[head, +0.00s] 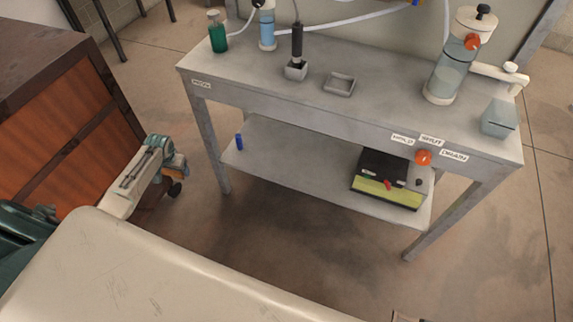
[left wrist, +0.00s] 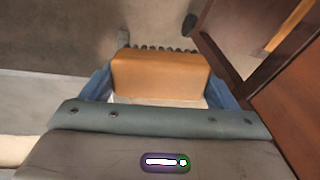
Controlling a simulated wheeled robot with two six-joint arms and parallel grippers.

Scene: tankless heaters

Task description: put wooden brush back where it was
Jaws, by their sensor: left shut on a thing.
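The wooden brush (left wrist: 160,75) is a tan wooden block with dark bristles along its far edge in the left wrist view. My left gripper (left wrist: 160,88) is shut on it, with a blue finger at each side of the block. In the head view my left gripper (head: 174,168) is in front of the brown wooden cabinet, left of the grey workbench. Only a small brown part of the brush (head: 179,161) shows there, mostly hidden by the gripper. My right gripper is not in view.
The grey workbench (head: 390,112) carries a green bottle (head: 217,36), a grey dish (head: 339,84) and a clear cylinder (head: 450,75). Its lower shelf (head: 290,165) holds a black and yellow box (head: 385,190). The brown cabinet (head: 75,120) stands close on the left. Bare floor lies between them.

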